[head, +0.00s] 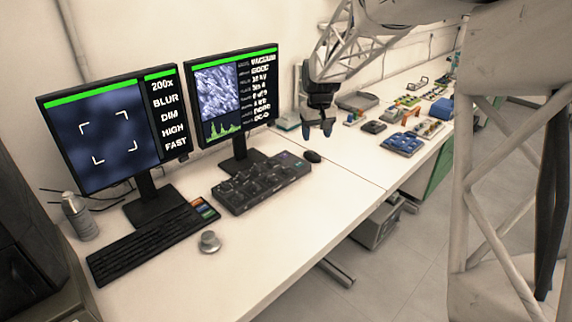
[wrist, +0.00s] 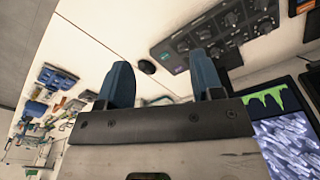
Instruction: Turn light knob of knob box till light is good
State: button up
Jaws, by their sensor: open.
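The dark knob box (head: 262,182) lies on the white desk in front of the right monitor, with several knobs on top. In the wrist view the knob box (wrist: 215,35) is at the top right, beyond the fingers. Which knob is the light knob I cannot tell. The left monitor (head: 110,128) shows a dark blurred blue picture and the words 200x, BLUR, DIM, HIGH, FAST. My gripper (head: 317,128) is open and empty, above the desk, right of and higher than the knob box. Its blue fingers (wrist: 163,85) are apart with nothing between them.
The right monitor (head: 238,95) stands behind the box. A black mouse (head: 313,156) lies right of it. A keyboard (head: 150,240), a round silver knob (head: 209,242) and a metal bottle (head: 78,216) are at the left. Blue trays (head: 405,143) and small parts fill the far right bench.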

jog(key=w+a+f+n, duration=0.1)
jog(key=w+a+f, duration=0.4)
jog(key=w+f, duration=0.5)
send_over(286, 167)
jog(key=shift+n+g, duration=0.4)
notch_tip(286, 167, down, 9)
jog(key=shift+w, duration=0.15)
jog(key=shift+f, duration=0.1)
jog(key=shift+f, duration=3.8)
jog(key=c, duration=0.9)
